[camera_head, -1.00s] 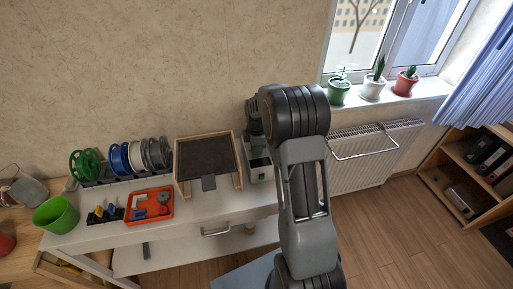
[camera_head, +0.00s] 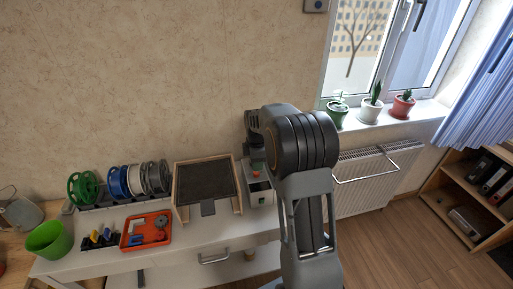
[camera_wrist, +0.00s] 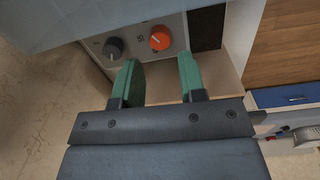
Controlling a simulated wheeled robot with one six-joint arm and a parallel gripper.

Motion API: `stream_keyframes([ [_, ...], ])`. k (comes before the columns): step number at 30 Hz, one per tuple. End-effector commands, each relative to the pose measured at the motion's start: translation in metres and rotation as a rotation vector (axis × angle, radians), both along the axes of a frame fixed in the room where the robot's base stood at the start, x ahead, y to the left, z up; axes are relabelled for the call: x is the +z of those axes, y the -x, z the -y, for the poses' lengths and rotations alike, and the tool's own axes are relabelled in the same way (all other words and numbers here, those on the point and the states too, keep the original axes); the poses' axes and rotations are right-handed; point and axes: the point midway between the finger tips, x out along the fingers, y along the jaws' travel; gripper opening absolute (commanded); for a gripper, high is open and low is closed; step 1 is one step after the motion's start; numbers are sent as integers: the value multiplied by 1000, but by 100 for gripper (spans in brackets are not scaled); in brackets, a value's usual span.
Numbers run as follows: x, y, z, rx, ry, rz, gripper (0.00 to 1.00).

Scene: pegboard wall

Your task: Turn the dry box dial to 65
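The light-coloured box with dials (camera_head: 261,197) stands at the right end of the white bench, partly behind my arm. In the wrist view its front face (camera_wrist: 178,24) shows an orange dial (camera_wrist: 160,38) and a dark grey dial (camera_wrist: 113,47) to its left. Markings beside the dials are too small to read, so I cannot tell their settings. My gripper (camera_wrist: 160,72) is open and empty, with its two green-padded fingers apart. In the picture the fingers lie just below the orange dial, which shows between them; neither finger appears to touch it.
A wooden-framed dark tray (camera_head: 205,179) stands left of the box. Farther left are an orange tray (camera_head: 146,230), several spools (camera_head: 120,182) and a green cup (camera_head: 49,239). A radiator (camera_head: 368,180) and potted plants (camera_head: 370,109) are to the right.

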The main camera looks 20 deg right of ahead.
Motion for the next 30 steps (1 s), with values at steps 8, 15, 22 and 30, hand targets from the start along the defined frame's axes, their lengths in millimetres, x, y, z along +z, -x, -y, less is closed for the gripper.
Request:
stream_keyframes([
  [8,55,1,0,0,1,4,38],
  [15,81,2,-1,0,0,1,38],
  [22,88,2,-1,0,0,0,38],
  [30,88,2,-1,0,0,0,38],
])
